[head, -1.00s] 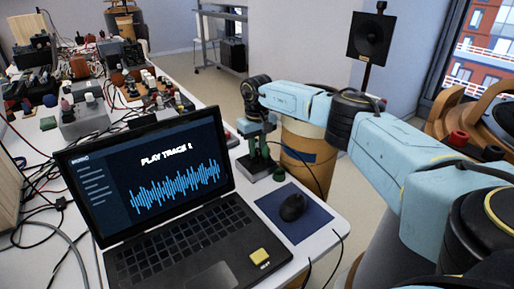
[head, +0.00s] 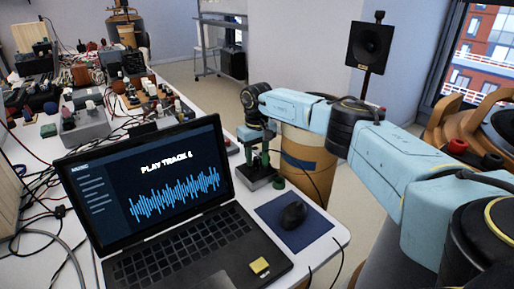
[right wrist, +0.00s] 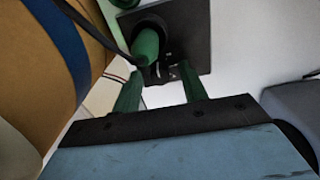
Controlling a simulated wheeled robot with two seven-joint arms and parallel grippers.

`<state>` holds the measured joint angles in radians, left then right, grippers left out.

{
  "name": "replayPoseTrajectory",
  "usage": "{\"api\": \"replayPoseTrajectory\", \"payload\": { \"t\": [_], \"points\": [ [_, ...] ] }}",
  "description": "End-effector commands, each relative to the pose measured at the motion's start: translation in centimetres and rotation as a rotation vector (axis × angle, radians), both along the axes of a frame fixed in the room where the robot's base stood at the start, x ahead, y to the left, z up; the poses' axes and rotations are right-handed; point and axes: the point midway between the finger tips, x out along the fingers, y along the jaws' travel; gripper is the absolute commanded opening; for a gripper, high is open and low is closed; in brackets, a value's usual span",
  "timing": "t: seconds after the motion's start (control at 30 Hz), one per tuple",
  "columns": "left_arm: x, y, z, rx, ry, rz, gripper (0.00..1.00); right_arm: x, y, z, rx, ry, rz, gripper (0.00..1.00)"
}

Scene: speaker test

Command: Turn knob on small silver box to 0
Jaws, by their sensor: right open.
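The knob's scale is not readable. My left gripper is not in view.
An open laptop (head: 180,200) reading "PLAY TRACK" stands left of the box. A mouse (head: 293,214) lies on a blue pad (head: 310,229) in front. A tan cylinder (head: 305,160) stands behind. Boxes and cables crowd the table's far left. A speaker (head: 371,44) stands behind.

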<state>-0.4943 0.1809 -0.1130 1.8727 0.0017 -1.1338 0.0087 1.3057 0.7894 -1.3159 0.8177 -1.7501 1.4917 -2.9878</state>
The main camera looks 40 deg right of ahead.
Motion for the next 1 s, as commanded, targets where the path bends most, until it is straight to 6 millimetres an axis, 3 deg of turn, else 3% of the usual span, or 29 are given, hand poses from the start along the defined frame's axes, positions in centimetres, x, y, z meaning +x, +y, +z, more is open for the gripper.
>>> {"api": "replayPoseTrajectory", "payload": {
  "t": [0.07, 0.43, 0.6, 0.8, 1.0],
  "points": [
    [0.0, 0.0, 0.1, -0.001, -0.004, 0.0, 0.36, 0.1, 0.0, 0.8, 0.0, -0.003, 0.0, 0.43],
    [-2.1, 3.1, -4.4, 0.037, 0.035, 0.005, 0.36, 0.1, 0.0, 8.6, 0.0, -0.005, 0.0, 0.43],
    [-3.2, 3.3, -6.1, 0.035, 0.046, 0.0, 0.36, 0.0, 0.0, 11.4, 0.001, -0.002, 0.0, 0.43],
    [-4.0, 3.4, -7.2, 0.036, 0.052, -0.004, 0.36, 0.0, 0.0, 13.0, 0.001, 0.0, 0.0, 0.43],
    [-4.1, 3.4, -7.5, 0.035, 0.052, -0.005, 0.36, 0.0, 0.0, 13.3, 0.0, 0.0, 0.0, 0.43]
  ]
}}
